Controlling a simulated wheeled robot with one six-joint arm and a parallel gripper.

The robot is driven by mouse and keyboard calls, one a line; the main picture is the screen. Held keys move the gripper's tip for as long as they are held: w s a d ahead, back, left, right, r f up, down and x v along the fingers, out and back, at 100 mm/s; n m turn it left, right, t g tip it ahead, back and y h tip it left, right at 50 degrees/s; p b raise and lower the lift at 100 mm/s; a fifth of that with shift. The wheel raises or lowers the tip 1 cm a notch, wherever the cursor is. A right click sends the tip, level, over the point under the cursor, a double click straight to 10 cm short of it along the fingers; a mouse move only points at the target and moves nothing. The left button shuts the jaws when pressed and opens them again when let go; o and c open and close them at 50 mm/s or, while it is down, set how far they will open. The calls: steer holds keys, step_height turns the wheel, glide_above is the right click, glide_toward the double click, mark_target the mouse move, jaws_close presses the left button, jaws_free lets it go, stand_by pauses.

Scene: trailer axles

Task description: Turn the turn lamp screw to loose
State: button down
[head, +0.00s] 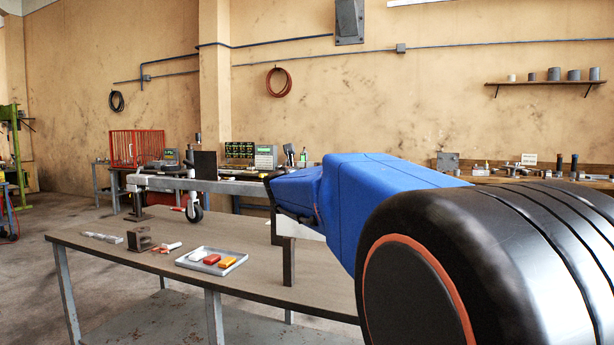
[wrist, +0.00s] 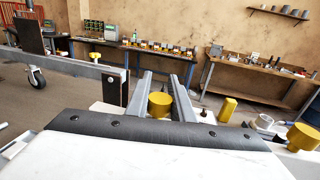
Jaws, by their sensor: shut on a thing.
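In the wrist view my gripper (wrist: 161,90) has its two grey fingers on either side of a round yellow knob (wrist: 159,104), and it is shut on it. The knob looks like the turn lamp screw; its lower part is hidden behind the dark edge in front. I cannot tell how far it is turned. In the head view my blue and black arm fills the right side and hides the gripper and the knob.
A grey trailer beam with a jockey wheel (head: 193,208) shows at left, also in the wrist view (wrist: 37,77). A tray (head: 190,265) holds white, red and orange pieces on the table. A yellow block (wrist: 227,109) and another yellow knob (wrist: 303,136) stand right of my fingers.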

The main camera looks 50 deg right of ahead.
steer(key=c, duration=1.5)
jaws_free()
steer(key=shift+c, duration=0.2)
steer(key=v, duration=1.7)
steer(key=shift+s+a, duration=0.1)
steer(key=shift+a, duration=0.05)
